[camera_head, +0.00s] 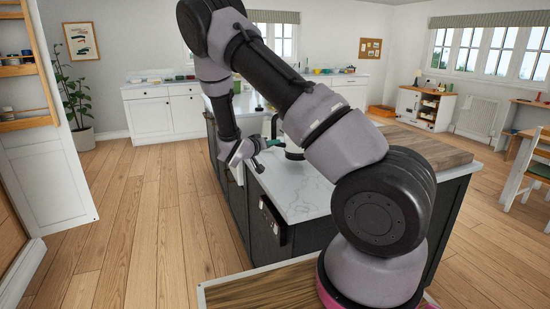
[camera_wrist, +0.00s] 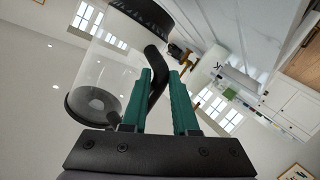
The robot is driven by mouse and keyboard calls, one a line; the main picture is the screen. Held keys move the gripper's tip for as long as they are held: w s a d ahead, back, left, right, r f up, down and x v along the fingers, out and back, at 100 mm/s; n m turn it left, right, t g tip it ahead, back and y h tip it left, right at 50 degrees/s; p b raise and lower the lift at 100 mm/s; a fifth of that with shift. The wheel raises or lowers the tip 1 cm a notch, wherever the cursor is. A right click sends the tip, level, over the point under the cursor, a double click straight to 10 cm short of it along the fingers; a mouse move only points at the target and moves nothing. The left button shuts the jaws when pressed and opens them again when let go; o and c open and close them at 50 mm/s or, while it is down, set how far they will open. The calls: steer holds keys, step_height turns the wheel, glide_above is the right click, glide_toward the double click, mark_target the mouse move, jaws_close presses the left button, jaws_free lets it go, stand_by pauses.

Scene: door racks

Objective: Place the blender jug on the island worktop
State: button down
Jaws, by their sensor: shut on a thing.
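The blender jug (camera_wrist: 105,75) is clear with a black band at one end and a black lid or base at the other. In the wrist view my gripper (camera_wrist: 160,78) has its green fingers on either side of the jug's black handle (camera_wrist: 155,65), shut on it. In the head view the jug (camera_head: 294,154) is mostly hidden behind my arm, over the near part of the white marbled island worktop (camera_head: 300,195). My gripper (camera_head: 272,143) is at its left. I cannot tell whether the jug touches the worktop.
A wooden board (camera_head: 425,147) covers the island's right part. Dark objects stand farther back on the island. A white door rack (camera_head: 45,170) stands at left. The wooden floor (camera_head: 150,230) between is clear.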

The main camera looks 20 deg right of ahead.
steer(key=shift+f, duration=2.4)
steer(key=c, duration=0.7)
jaws_free()
